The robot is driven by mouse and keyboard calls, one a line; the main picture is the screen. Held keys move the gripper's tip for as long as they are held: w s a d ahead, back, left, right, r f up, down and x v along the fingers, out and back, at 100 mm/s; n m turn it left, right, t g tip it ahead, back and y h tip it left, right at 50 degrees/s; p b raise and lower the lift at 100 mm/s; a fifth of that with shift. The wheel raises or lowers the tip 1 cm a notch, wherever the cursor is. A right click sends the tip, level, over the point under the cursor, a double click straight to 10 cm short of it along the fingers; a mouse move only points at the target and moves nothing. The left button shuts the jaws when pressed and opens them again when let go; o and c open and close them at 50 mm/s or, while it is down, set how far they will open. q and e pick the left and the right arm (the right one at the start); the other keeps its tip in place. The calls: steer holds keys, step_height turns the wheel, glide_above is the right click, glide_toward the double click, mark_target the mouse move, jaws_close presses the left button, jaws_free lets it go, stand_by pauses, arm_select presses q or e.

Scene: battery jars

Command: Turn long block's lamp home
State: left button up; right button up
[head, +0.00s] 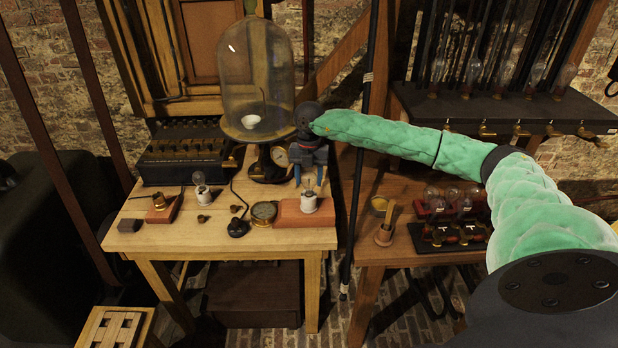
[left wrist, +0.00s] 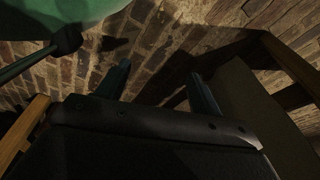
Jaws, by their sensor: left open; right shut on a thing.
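The long block (head: 287,215) is a reddish-brown base at the right front of the light wood table. A white socket (head: 308,203) stands upright on it, with a small clear glass lamp (head: 313,184) in its top. My right gripper (head: 311,178) points down over the block with its blue fingers on either side of the lamp, shut on it. How deep the lamp sits in the socket is too small to tell. My left gripper (left wrist: 160,82) shows only in the left wrist view. It is open and empty, with brick paving beyond it.
A shorter block (head: 162,210) with a brass socket and a lamp on a white base (head: 202,191) stand to the left. A round brass gauge (head: 264,212) sits close beside the long block. A glass dome (head: 257,75) rises behind. A dark pole (head: 359,180) stands right of the table.

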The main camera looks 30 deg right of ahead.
steer(key=shift+m, duration=0.4)
steer(key=o, duration=1.2)
steer(key=shift+c, duration=0.2)
arm_select(q)
steer(key=shift+r, duration=0.1)
arm_select(e)
steer(key=shift+r+b, duration=0.2)
steer(key=shift+b, duration=0.1)
steer(key=r, duration=0.2)
steer(key=r+b, duration=0.1)
steer(key=r, duration=0.1)
steer(key=r+b, duration=0.1)
steer(key=r, duration=0.1)
steer(key=shift+w+d, duration=0.3)
arm_select(q)
steer(key=w+d+r, duration=0.1)
steer(key=d+r, duration=0.1)
steer(key=r, duration=0.5)
steer(key=w+d+r+g, duration=0.1)
steer(key=w+r, duration=0.1)
steer(key=r, duration=0.5)
steer(key=shift+w+d, duration=0.25)
steer(key=shift+d, duration=0.15)
arm_select(e)
steer(key=shift+r, duration=0.7)
steer(key=shift+f, duration=0.1)
